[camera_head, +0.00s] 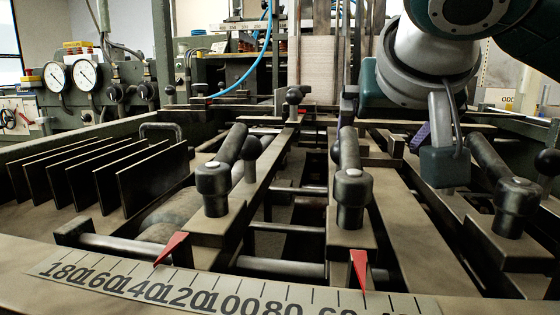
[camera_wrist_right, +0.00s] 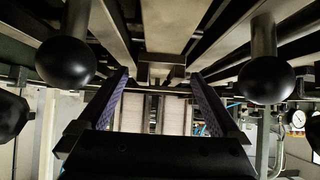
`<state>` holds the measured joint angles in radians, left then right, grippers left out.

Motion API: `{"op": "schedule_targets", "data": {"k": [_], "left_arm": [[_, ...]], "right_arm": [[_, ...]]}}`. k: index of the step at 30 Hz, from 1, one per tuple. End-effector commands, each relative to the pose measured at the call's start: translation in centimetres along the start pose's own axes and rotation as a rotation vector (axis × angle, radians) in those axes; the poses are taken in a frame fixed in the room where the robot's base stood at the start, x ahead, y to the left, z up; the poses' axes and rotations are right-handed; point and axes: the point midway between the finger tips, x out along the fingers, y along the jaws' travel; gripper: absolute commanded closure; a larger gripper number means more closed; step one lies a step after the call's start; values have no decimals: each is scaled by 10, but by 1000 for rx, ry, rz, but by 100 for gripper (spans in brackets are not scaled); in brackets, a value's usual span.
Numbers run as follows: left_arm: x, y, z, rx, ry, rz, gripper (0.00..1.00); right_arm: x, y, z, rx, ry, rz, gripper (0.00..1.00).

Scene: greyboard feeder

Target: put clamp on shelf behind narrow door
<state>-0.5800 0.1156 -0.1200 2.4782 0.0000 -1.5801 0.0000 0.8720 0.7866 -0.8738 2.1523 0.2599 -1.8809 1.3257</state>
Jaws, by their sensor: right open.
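Several black clamp-like levers with round knobs stand on the dark rails. One is at left (camera_head: 213,180), one in the middle (camera_head: 351,185) and one at right (camera_head: 512,195). I cannot tell which of these, if any, is the task's clamp. I cannot make out a narrow door or a shelf. My right gripper (camera_head: 430,148) hangs over the right rails, beside the right lever. In the wrist view its two fingers stand apart with purple inner pads, and nothing is between them (camera_wrist_right: 160,100). Two black knobs (camera_wrist_right: 66,63) (camera_wrist_right: 267,80) flank it there. My left gripper is out of view.
Upright dark plates (camera_head: 115,180) stand at left. A numbered scale (camera_head: 210,290) with red pointers runs along the front edge. Gauges (camera_head: 72,76) and a blue hose (camera_head: 252,68) are at the back. The gaps between the rails are dark and narrow.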

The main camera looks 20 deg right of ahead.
Motion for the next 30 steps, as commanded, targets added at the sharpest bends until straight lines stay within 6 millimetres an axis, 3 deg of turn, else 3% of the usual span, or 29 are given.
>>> {"op": "schedule_targets", "data": {"k": [6,30], "left_arm": [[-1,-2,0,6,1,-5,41],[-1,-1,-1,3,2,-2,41]], "right_arm": [[0,0,0,0,0,-1,1],[0,0,0,0,0,0,91]]}}
